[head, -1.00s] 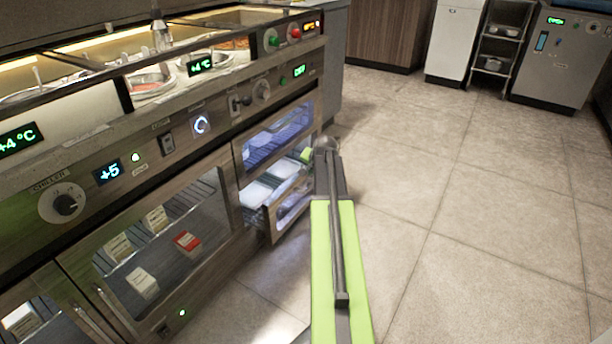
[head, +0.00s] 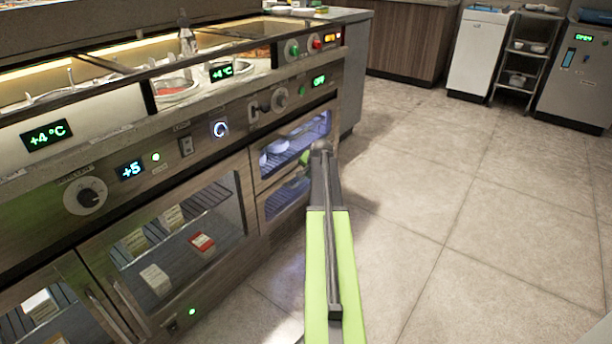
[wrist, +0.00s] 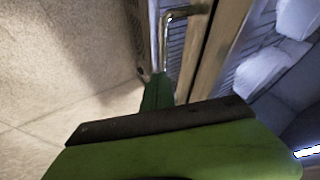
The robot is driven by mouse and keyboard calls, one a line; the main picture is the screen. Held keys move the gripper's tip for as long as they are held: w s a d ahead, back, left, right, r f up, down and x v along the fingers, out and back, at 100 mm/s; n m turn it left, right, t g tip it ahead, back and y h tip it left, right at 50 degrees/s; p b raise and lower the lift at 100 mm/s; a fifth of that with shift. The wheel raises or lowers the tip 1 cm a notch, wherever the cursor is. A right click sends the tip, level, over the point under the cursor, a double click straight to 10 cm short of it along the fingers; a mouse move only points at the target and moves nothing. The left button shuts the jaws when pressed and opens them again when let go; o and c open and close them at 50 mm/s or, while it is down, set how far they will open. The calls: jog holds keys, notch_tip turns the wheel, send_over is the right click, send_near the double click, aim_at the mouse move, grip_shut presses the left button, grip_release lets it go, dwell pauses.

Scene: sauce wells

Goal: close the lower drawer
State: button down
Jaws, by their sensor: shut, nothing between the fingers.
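The lower drawer (head: 283,199) is at the right end of the counter's front in the head view. It has a wooden frame and a glass window, and its front looks flush with the cabinet, though my arm covers its right part. My gripper (head: 305,161) is green, partly hidden behind my arm, and close to the drawer fronts. In the wrist view my gripper (wrist: 158,92) is shut and empty, its tip beside a wooden-framed front with a metal handle (wrist: 183,12). I cannot tell whether the tip touches it.
The upper drawer (head: 292,146) shows pale bowls behind its glass. Left of the drawers is a glass cabinet door (head: 180,240) with cartons inside. Knobs and displays line the panel above. The tiled floor (head: 430,230) to the right is clear; a white cabinet (head: 478,55) stands far back.

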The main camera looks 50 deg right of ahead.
jog(key=s+f+p+v, duration=0.1)
jog(key=p+v, duration=0.7)
jog(key=v, duration=0.3)
jog(key=shift+s+d, duration=0.2)
jog(key=shift+s, duration=0.3)
jog(key=shift+r, duration=0.1)
